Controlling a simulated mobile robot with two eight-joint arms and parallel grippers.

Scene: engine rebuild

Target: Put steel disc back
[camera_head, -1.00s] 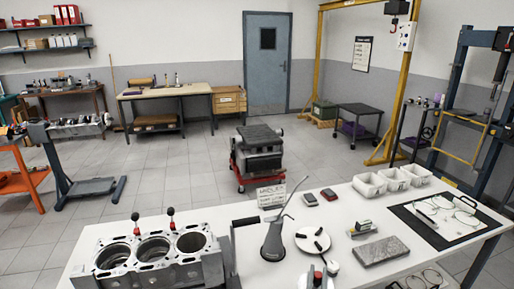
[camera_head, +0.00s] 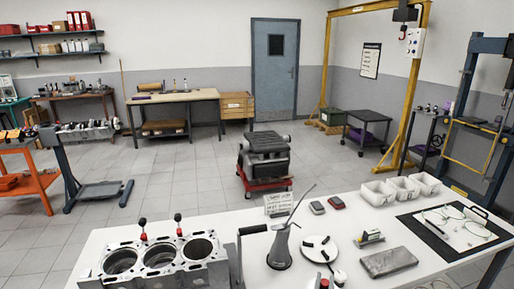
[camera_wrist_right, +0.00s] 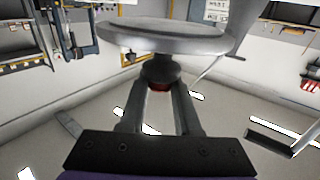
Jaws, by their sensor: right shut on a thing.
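In the right wrist view my right gripper (camera_wrist_right: 160,90) is shut on a dark stem with a red band. A broad, pale grey steel disc (camera_wrist_right: 165,38) sits at the far end of this stem, beyond the fingertips. The disc shows nearly edge-on, and one face is hidden. My left gripper is not in view.
The white table bears an engine block (camera_head: 160,258), a grey oil can (camera_head: 280,250), a round white plate with black pieces (camera_head: 319,248), a grey slab (camera_head: 389,262), white bins (camera_head: 378,193) and a black-edged mat (camera_head: 424,232). Bare tabletop shows between these.

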